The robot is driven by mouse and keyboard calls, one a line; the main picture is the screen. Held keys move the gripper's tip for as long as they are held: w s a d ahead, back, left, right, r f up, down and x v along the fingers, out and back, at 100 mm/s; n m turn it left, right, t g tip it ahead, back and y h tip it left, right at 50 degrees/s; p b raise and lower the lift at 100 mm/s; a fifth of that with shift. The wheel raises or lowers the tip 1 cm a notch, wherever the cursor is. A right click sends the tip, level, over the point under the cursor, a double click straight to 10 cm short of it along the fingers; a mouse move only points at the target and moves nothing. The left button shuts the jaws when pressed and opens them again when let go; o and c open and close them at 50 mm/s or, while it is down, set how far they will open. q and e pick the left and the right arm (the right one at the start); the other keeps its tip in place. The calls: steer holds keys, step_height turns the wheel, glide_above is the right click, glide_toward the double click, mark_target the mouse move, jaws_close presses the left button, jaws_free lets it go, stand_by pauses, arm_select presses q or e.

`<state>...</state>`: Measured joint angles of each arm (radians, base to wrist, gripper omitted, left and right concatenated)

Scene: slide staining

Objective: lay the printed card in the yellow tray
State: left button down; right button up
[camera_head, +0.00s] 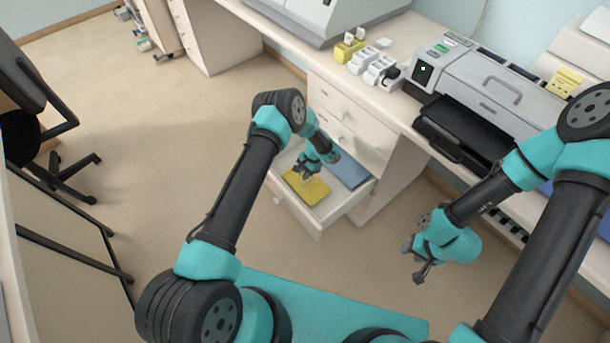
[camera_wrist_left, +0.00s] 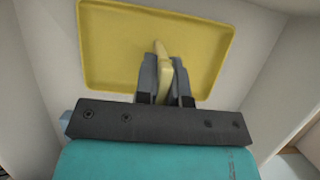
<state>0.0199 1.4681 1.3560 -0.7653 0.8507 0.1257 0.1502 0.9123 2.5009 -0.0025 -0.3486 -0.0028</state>
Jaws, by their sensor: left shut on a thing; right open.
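The yellow tray (camera_head: 310,193) lies in an open drawer, on its left side. It fills the top of the left wrist view (camera_wrist_left: 112,60). My left gripper (camera_head: 308,172) is over the tray, inside the drawer. In the left wrist view the left gripper (camera_wrist_left: 166,88) is shut on a thin pale yellow piece (camera_wrist_left: 164,66), seen nearly edge-on, which I take to be the card. Its print does not show, and I cannot tell whether its tip touches the tray. My right gripper (camera_head: 413,264) is open and empty, over the floor.
A blue tray (camera_head: 347,169) lies beside the yellow one in the drawer (camera_head: 318,226). The drawer walls stand close around the left gripper. Above it, the counter carries a printer (camera_head: 490,95) and small white blocks (camera_head: 368,60). An office chair (camera_head: 40,125) stands at the left.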

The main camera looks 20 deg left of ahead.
arm_select(q)
steer(key=shift+f, duration=0.4)
steer(key=shift+f, duration=0.2)
steer(key=c, duration=1.2)
jaws_free()
steer(key=shift+r, duration=0.15)
steer(key=v, duration=1.2)
